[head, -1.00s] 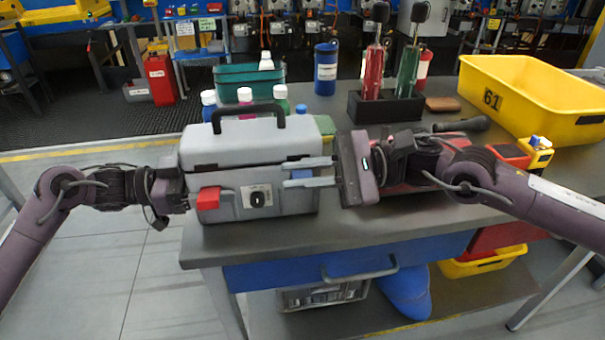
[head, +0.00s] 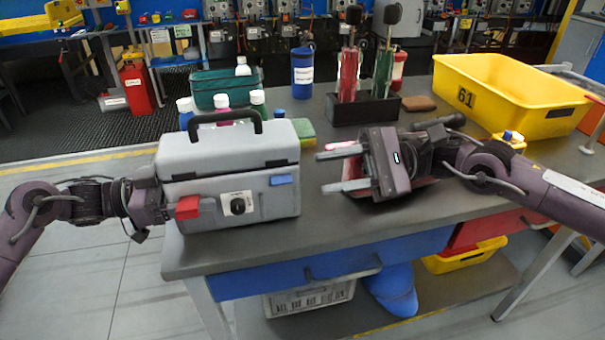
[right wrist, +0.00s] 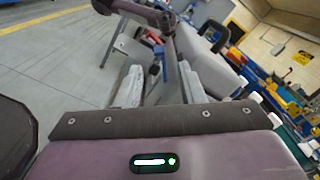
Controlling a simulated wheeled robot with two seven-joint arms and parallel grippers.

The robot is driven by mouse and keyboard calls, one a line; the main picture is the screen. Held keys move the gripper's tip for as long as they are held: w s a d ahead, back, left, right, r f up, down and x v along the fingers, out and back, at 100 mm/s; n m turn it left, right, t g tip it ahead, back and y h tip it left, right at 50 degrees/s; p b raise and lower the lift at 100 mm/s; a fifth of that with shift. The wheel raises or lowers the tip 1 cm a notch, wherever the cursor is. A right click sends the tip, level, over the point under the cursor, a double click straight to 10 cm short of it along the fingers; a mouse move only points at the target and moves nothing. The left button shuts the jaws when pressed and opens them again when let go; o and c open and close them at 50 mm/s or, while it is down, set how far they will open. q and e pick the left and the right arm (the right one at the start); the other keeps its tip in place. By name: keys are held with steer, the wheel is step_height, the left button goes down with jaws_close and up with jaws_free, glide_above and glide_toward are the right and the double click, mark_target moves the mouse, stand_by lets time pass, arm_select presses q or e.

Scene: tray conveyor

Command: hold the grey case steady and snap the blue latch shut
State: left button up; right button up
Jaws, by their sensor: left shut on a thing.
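The grey case (head: 262,207) stands upright near the front left of the table, its black handle raised. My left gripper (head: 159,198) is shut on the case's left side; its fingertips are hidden. The blue latch (head: 281,180) is at the right of the case's front, just below the lid seam, and looks flat against it. At this size I cannot tell whether it is fully snapped. A red latch (head: 187,207) sticks out at the front left, beside a black dial. My right gripper (head: 323,171) is open and empty, right of the case and apart from it.
Bottles and a green bin (head: 226,81) stand behind the case. A black holder (head: 362,108) with red and green tools is at the back. A yellow tray (head: 510,90) is at the back right. The table front between case and right gripper is clear.

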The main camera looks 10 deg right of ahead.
steer(key=shift+d, duration=1.7)
steer(key=shift+c, duration=0.3)
